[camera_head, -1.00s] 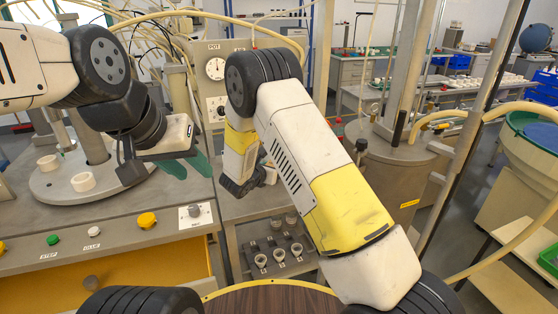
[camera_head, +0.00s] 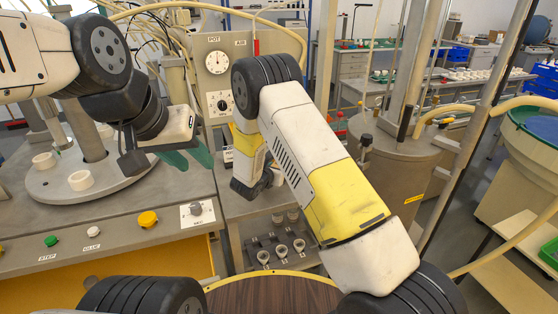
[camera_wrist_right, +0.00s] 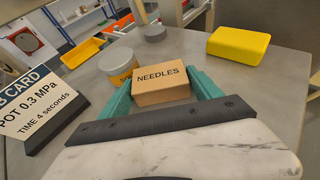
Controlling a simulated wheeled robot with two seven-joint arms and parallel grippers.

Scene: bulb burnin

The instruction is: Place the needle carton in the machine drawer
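The needle carton (camera_wrist_right: 162,84), a small brown box marked NEEDLES, sits between the two teal fingers of my right gripper (camera_wrist_right: 161,92) in the right wrist view. The fingers lie against its left and right sides, with no gap that I can see. Whether it rests on the grey bench top or is just above it, I cannot tell. The carton is hidden in the head view. My left gripper (camera_head: 188,157) is empty above the machine's grey top, its teal fingers apart. The machine's yellow drawer front (camera_head: 125,272) shows below; I cannot see inside a drawer.
In the right wrist view, a round tub (camera_wrist_right: 119,65) stands left of the carton, a printed card (camera_wrist_right: 40,105) further left, and a yellow block (camera_wrist_right: 238,46) behind right. In the head view, a large metal pot (camera_head: 390,165) stands right of my right arm.

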